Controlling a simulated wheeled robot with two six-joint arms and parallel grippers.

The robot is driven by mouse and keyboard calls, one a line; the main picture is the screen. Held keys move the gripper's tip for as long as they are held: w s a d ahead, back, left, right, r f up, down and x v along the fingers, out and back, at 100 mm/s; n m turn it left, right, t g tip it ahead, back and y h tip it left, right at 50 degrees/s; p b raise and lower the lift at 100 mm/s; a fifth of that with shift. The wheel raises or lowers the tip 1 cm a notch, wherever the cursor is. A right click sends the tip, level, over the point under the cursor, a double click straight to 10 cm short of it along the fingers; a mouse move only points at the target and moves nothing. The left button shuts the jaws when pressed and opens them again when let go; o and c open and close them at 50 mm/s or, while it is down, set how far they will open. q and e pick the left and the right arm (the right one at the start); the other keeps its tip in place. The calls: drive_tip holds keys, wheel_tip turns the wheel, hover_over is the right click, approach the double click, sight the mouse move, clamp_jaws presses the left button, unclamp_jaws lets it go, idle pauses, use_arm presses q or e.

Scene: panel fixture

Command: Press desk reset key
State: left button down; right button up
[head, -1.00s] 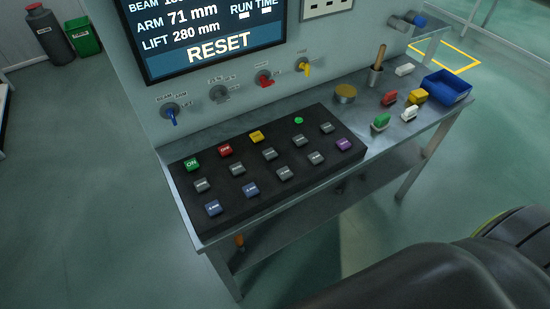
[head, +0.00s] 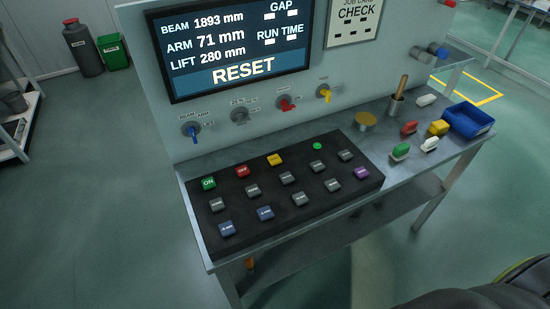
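A black key desk (head: 300,212) lies on the steel bench. Its back row holds a green key (head: 208,183), a red key (head: 242,171) and a yellow key (head: 275,159), with a small lit green lamp (head: 317,146) to their right. Grey keys fill the middle, with blue keys (head: 227,228) at the front left and a purple key (head: 361,173) at the right. The green key reads ON; most other labels are too small to read, so I cannot tell which is the reset key. The screen (head: 230,50) shows RESET. Neither gripper is in view.
Knobs, including a blue one (head: 191,130) and a yellow one (head: 325,94), stick out of the panel above the desk. A blue bin (head: 468,119), coloured blocks and a round yellow-topped item (head: 366,120) stand on the bench's right side. Floor left of the bench is open.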

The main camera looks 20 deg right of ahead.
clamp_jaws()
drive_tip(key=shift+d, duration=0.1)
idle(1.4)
